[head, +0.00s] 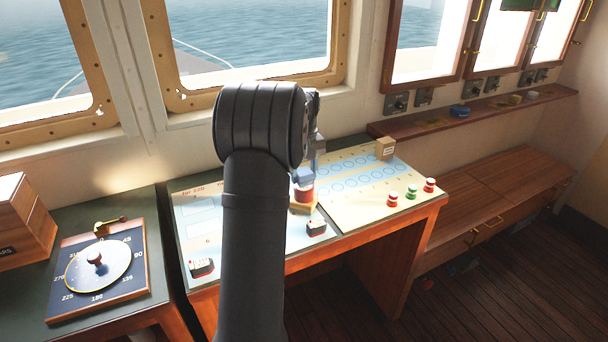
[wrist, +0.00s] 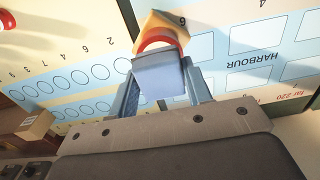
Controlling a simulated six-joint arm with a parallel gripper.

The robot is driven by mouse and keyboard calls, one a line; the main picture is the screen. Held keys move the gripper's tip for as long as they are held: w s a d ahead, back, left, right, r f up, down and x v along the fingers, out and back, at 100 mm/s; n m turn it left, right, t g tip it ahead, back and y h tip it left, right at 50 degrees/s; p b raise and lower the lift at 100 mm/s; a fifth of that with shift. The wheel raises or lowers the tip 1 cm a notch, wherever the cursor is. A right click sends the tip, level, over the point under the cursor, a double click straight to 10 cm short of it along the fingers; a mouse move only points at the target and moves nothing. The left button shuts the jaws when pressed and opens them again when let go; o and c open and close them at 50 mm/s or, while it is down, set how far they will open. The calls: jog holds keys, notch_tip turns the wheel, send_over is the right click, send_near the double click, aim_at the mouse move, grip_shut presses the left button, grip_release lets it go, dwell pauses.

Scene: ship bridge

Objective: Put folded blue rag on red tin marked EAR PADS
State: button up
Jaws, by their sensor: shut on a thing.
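The folded blue rag (wrist: 158,80) is between the two blue-grey fingers of my gripper (wrist: 160,71), which is shut on it. In the head view the rag (head: 303,177) shows just right of my arm, directly above the red tin (head: 303,195). The red tin (wrist: 154,38) also shows in the wrist view, partly covered by the rag. I cannot tell whether the rag touches its top. Any marking on the tin is not readable. The tin stands on a tan block or pad (head: 300,209). My gripper (head: 313,163) is mostly hidden behind my arm in the head view.
The chart desk (head: 416,208) holds red and green knobs (head: 412,192), small dark devices (head: 202,267) and a small tan box (head: 385,148). A compass dial board (head: 60,302) and wooden box (head: 22,220) stand left. A shelf (head: 430,124) and windows are behind.

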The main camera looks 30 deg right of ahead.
jog(key=shift+f, duration=0.4)
jog(key=shift+f, duration=0.15)
jog(key=o, duration=1)
notch_tip(320, 180, up, 12)
jog(key=shift+r, duration=0.15)
